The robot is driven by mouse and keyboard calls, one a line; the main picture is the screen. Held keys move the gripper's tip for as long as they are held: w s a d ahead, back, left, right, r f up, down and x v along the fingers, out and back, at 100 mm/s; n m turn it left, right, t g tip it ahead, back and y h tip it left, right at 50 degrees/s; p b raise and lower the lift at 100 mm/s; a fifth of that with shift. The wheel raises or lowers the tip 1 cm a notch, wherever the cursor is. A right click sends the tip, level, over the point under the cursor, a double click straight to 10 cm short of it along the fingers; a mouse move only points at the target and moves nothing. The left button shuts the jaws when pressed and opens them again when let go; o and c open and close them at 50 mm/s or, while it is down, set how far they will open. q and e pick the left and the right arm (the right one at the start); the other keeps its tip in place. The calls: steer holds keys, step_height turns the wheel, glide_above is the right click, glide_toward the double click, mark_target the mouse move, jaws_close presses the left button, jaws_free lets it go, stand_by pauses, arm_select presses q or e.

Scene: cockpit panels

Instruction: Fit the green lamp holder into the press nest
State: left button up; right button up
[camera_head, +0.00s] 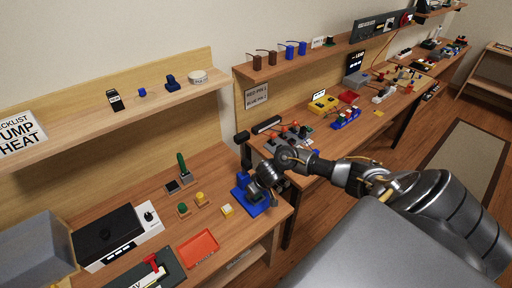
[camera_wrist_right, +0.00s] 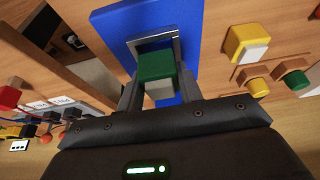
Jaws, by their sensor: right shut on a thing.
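The blue press (camera_head: 246,190) stands near the right end of the near bench, and its blue plate (camera_wrist_right: 110,30) fills the top middle of the right wrist view. The press nest (camera_wrist_right: 172,36) shows there as a grey metal square frame on the plate. The green lamp holder (camera_wrist_right: 156,66), green with a pale lower part, is between the fingers of my right gripper (camera_wrist_right: 160,88), which is shut on it. The holder overlaps the nest's near side in this view; I cannot tell whether it is seated. In the head view my right gripper (camera_head: 264,178) is at the press and hides the holder. My left gripper is not in view.
A yellow block (camera_head: 227,210) and small green (camera_head: 183,209) and yellow (camera_head: 200,198) pieces on wooden bases lie left of the press. A red tray (camera_head: 198,248) and a black box (camera_head: 108,236) are nearer the front. The second bench behind is crowded with parts.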

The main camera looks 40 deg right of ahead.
steer(key=shift+f+b, duration=0.3)
steer(key=shift+f, duration=0.4)
stand_by(0.5)
steer(key=shift+r, duration=0.15)
steer(key=shift+r+p, duration=0.35)
steer(key=shift+p, duration=0.5)
steer(key=shift+p, duration=0.35)
steer(key=shift+p, duration=0.45)
stand_by(1.2)
